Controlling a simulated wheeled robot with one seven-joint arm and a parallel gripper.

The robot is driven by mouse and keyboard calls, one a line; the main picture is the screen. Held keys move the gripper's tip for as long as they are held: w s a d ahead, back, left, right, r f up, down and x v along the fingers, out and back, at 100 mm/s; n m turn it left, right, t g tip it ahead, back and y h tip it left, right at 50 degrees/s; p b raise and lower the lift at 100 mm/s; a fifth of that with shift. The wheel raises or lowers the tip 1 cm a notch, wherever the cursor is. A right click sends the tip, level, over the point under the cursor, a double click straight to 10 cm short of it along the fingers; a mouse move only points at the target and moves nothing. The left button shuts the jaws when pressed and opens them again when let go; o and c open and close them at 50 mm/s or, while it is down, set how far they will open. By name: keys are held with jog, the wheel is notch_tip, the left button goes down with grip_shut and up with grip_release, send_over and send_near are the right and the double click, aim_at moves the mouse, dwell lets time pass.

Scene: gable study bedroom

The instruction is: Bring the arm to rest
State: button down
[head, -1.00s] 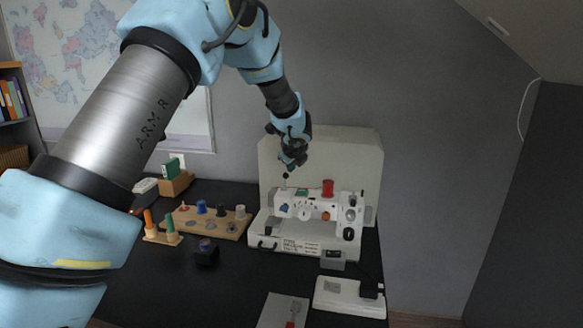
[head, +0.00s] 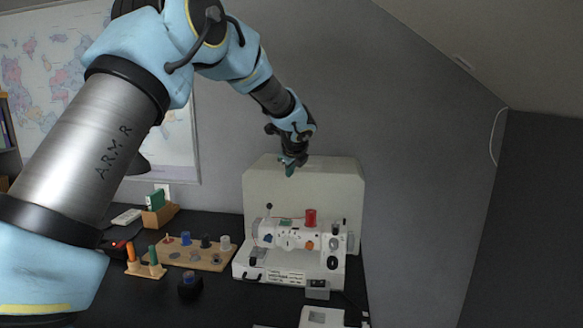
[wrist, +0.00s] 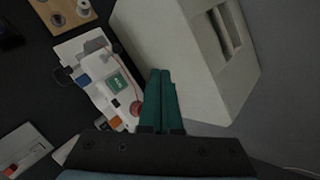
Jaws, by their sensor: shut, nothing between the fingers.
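My gripper (head: 290,166) hangs above the white sewing machine (head: 294,270) and in front of the upper part of the cream case behind it in the head view. In the wrist view its green fingers (wrist: 161,100) are together with nothing between them. The sewing machine, with a red spool (head: 310,217) on top, also shows below the fingers in the wrist view (wrist: 92,72). My gripper is apart from the machine. My arm reaches in from the left of the head view.
The cream case (head: 350,190) stands behind the machine. A wooden spool rack (head: 205,260), a block with orange and green pegs (head: 148,270) and a dark small pot (head: 190,287) sit left on the black table (head: 150,310). A sloped ceiling (head: 480,45) is at upper right.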

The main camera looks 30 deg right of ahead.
jog(key=shift+d+r, duration=0.2)
jog(key=shift+r, duration=0.4)
jog(key=a+f+n+g+y, duration=0.25)
jog(key=a+n, duration=0.55)
jog(key=a, duration=0.9)
jog(key=a+f+n+g+y, duration=0.1)
jog(key=a+f+n, duration=0.5)
jog(key=a, duration=1.1)
jog(key=s+a+f+n+g, duration=0.2)
jog(key=s+a+n+g, duration=0.1)
jog(key=s+a+n, duration=1.4)
jog(key=s+a, duration=0.1)
jog(key=a, duration=0.1)
jog(key=shift+a+f+n, duration=0.3)
jog(key=shift+s, duration=0.1)
